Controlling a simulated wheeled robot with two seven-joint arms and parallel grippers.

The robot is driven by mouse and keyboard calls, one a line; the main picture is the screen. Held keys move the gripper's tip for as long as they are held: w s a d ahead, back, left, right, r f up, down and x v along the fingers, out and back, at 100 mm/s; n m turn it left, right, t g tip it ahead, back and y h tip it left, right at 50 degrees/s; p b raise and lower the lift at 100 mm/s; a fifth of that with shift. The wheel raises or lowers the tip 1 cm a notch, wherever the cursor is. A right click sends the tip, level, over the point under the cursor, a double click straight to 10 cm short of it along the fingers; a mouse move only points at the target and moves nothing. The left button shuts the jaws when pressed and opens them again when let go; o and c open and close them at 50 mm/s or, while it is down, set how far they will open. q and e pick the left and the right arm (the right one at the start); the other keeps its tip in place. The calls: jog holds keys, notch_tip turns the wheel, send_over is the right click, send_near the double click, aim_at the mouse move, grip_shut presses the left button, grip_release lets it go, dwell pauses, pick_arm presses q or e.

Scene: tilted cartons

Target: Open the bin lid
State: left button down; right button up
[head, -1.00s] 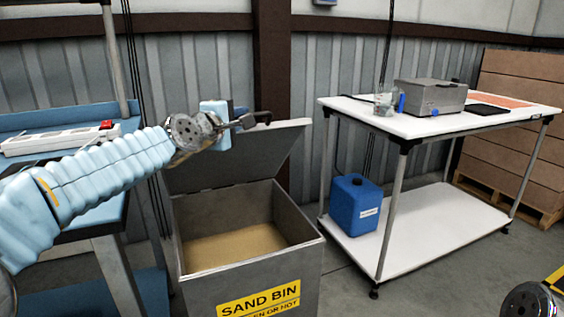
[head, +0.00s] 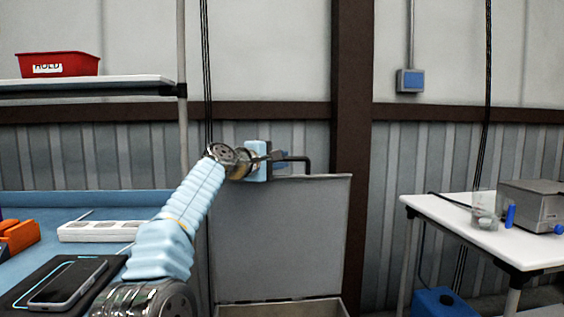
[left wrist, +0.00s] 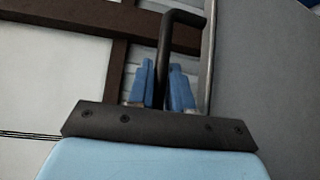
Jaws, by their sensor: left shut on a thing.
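The grey bin lid (head: 278,245) stands raised, close to upright, behind the bin in the head view. Only a strip of the bin's rim (head: 325,308) shows at the bottom edge. A dark bent handle (head: 300,160) is at the lid's top edge. My left gripper (head: 276,160) is at this handle, shut on it. In the left wrist view the blue fingers (left wrist: 164,85) close around the dark handle bar (left wrist: 166,50), with the grey lid (left wrist: 265,70) at the right. My right gripper is out of view.
A blue bench (head: 30,262) at the left holds a power strip (head: 100,231) and a phone (head: 68,283). A red tray (head: 57,65) sits on a shelf above. A white table (head: 455,225) with a grey box (head: 530,205) and a glass beaker (head: 484,208) stands at the right.

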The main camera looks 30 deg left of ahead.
pick_arm(q)
jog(key=shift+w+a+r, duration=0.1)
jog(key=shift+w+a, duration=0.3)
jog(key=shift+w, duration=0.2)
jog(key=c, duration=1.2)
grip_release()
jog(key=shift+o, duration=0.2)
jog(key=shift+s, duration=0.1)
jog(key=shift+s+a, duration=0.1)
jog(key=shift+s, duration=0.2)
jog(key=s+a+b, duration=0.2)
jog(key=s+b, duration=0.2)
jog(key=s, duration=0.8)
jog(key=shift+s+r, duration=0.4)
